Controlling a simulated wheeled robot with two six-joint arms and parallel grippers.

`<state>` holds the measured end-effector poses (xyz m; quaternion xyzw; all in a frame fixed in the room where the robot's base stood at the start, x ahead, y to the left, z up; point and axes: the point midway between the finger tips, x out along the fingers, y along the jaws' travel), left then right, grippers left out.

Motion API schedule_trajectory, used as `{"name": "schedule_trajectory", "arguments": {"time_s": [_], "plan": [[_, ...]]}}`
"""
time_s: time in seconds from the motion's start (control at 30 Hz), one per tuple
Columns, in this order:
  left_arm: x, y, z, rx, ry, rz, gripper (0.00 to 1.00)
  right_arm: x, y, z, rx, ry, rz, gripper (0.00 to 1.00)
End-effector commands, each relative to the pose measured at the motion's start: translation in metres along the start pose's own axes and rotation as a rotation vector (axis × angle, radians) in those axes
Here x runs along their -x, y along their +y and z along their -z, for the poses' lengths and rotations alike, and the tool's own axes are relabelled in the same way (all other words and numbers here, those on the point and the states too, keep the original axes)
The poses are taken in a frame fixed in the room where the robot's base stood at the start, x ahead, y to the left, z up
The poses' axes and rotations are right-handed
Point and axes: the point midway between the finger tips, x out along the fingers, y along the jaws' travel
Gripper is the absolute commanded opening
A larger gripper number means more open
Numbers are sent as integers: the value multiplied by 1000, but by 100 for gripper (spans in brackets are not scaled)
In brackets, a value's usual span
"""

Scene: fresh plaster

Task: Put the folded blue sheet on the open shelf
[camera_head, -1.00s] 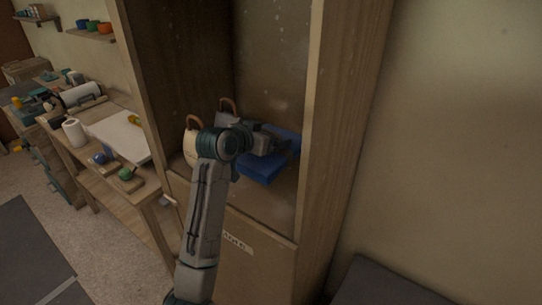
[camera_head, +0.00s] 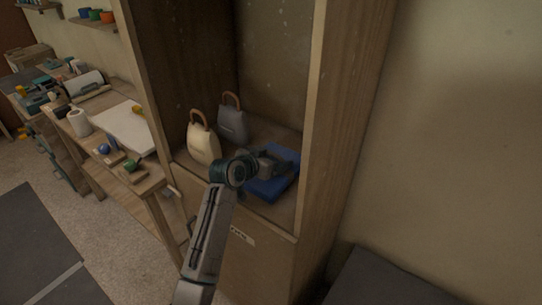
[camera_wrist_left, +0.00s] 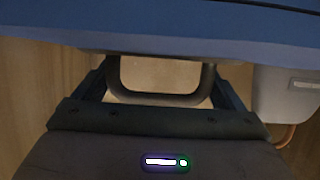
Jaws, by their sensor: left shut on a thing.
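The folded blue sheet (camera_head: 268,190) is inside the open shelf (camera_head: 284,212), at the right side of its board. My left gripper (camera_head: 283,165) is shut on the sheet and reaches in over it from the left. In the left wrist view the sheet (camera_wrist_left: 160,32) fills the top of the picture, across the fingers (camera_wrist_left: 160,62). The sheet is low, at or just above the board; I cannot tell if it rests fully. My right gripper is not in view.
A cream bag (camera_head: 203,147) and a grey bag (camera_head: 233,124) stand on the shelf left of the sheet. The shelf's right side panel (camera_head: 311,150) is close to the sheet. A workbench with a white board (camera_head: 122,125) is at the left.

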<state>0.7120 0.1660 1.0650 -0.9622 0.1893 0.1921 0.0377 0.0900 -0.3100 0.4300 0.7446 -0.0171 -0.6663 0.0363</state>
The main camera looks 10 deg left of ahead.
Motion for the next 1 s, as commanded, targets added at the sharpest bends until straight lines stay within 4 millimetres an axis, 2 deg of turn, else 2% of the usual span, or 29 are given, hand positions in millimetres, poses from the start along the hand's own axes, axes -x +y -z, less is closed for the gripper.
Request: {"name": "schedule_trajectory", "arguments": {"time_s": [0.17, 0.2, 0.23, 0.5, 0.63, 1.0], "plan": [[0, 0, 0, 0, 3, 0, 55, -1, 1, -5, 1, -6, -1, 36], [-1, 0, -1, 0, 0, 0, 95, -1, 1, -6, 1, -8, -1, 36], [-1, 0, -1, 0, 0, 0, 100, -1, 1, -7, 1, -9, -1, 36], [1, 0, 2, 0, 1, 0, 100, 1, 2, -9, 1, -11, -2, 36], [12, -1, -1, 0, 3, 1, 100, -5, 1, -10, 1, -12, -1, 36], [84, -1, -2, -5, 3, 2, 100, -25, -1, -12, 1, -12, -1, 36]]}}
